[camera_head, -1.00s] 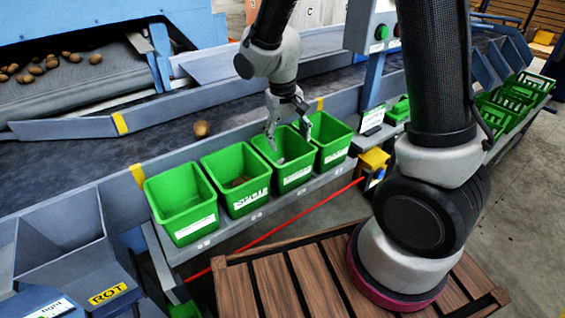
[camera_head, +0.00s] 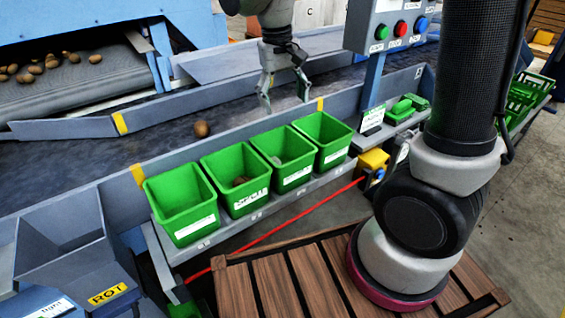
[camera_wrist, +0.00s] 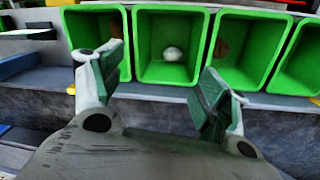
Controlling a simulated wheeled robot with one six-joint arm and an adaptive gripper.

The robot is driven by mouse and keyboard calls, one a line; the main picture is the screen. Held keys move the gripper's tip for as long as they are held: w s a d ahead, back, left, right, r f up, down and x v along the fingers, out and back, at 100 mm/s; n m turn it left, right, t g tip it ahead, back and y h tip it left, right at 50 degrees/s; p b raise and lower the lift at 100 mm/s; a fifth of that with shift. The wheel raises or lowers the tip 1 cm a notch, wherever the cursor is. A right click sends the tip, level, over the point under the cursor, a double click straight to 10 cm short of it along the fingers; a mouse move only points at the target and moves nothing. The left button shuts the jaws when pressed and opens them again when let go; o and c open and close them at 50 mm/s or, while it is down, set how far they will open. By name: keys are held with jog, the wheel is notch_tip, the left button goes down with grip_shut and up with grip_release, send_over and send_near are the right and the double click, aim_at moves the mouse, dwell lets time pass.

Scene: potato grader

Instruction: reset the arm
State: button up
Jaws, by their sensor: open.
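My gripper (camera_head: 284,98) hangs over the dark belt, just behind the row of green bins, in the head view. Its fingers are spread with nothing between them. In the wrist view, the open fingers of my gripper (camera_wrist: 160,98) point toward the bins. One green bin (camera_wrist: 142,72) there holds a pale roundish object (camera_wrist: 173,53). The green bin to its right (camera_wrist: 262,62) holds a brown object (camera_wrist: 221,48). My arm reaches in from the top of the head view.
Four green bins stand in a row along the belt, including the leftmost bin (camera_head: 181,222). A potato (camera_head: 201,129) lies on the dark belt (camera_head: 70,165). A button panel (camera_head: 403,28) on a post stands right of my gripper. A wooden pallet (camera_head: 268,285) lies in front.

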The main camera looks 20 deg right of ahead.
jog(key=shift+r, duration=0.1)
dwell(0.3)
jog(key=s+d+r+t, duration=0.1)
jog(key=s+d+r, duration=0.2)
jog(key=s+d, duration=0.2)
jog(key=s+d+r+t, duration=0.2)
jog(key=s+d+r, duration=0.1)
jog(key=s+d, duration=0.3)
jog(key=s+d+r+t+y, duration=0.1)
jog(key=s+d+r, duration=0.2)
jog(key=s+d, duration=0.2)
jog(key=s, duration=0.2)
jog(key=shift+s+d+m, duration=0.25)
jog(key=shift+s+m, duration=0.05)
dwell(0.8)
